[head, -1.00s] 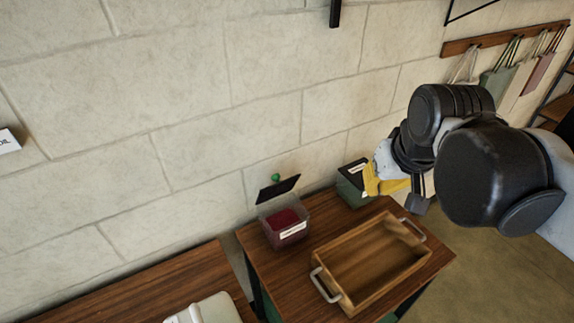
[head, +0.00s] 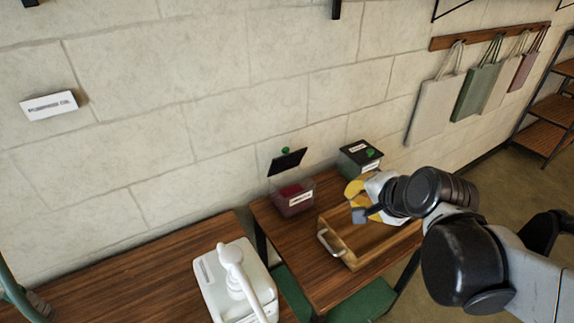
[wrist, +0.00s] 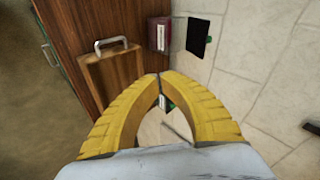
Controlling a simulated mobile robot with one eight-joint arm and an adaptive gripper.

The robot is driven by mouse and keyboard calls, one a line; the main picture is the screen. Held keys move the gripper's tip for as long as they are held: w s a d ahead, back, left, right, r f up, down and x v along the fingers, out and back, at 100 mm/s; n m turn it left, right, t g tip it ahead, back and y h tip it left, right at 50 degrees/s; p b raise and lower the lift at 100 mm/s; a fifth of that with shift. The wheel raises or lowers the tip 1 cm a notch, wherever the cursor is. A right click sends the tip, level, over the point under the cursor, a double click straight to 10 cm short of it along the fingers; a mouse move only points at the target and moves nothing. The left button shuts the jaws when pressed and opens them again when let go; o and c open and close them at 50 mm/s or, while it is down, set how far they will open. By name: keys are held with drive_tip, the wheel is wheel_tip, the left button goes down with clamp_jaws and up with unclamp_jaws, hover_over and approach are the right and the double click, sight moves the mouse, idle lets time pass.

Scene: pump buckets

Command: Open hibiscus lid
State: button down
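A clear bin with dark red contents (head: 292,197) stands on the small wooden table; its label is too small to read, but the contents look like hibiscus. Its black lid (head: 287,162), with a green knob, stands raised at the back, so the bin is open. In the wrist view the red bin (wrist: 159,34) and its lid (wrist: 198,36) are beyond my fingertips. My gripper (wrist: 159,76) has yellow fingers whose tips meet, with nothing seen held. In the head view my gripper (head: 354,190) is above the tray, right of the red bin and apart from it.
A green bin (head: 352,163) with a shut dark lid and green knob stands at the back right of the table. A wooden tray (head: 350,258) with metal handles fills the front. A white pump dispenser (head: 232,285) stands on the left table. The wall is close behind.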

drive_tip(key=w+a+f+m+t+y, duration=0.1)
drive_tip(key=w+a+f+m+y, duration=0.3)
drive_tip(key=w+m, duration=0.5)
drive_tip(key=m+t, duration=0.2)
drive_tip(key=m, duration=0.8)
approach(287, 158)
drive_tip(key=w+a+f, duration=0.2)
drive_tip(key=w+f, duration=0.1)
drive_tip(key=w+a+f+p, duration=0.1)
drive_tip(key=w+f, duration=0.1)
drive_tip(key=shift+a+f, duration=0.2)
drive_tip(key=shift+f, duration=0.05)
drive_tip(key=shift+w+a+r, duration=0.25)
drive_tip(key=shift+w+r, duration=0.1)
drive_tip(key=shift+w, duration=0.15)
drive_tip(key=shift+w+a+r+b, duration=0.35)
drive_tip(key=shift+w+a+r, duration=0.3)
drive_tip(key=shift+w, duration=0.3)
drive_tip(key=shift+r, duration=0.1)
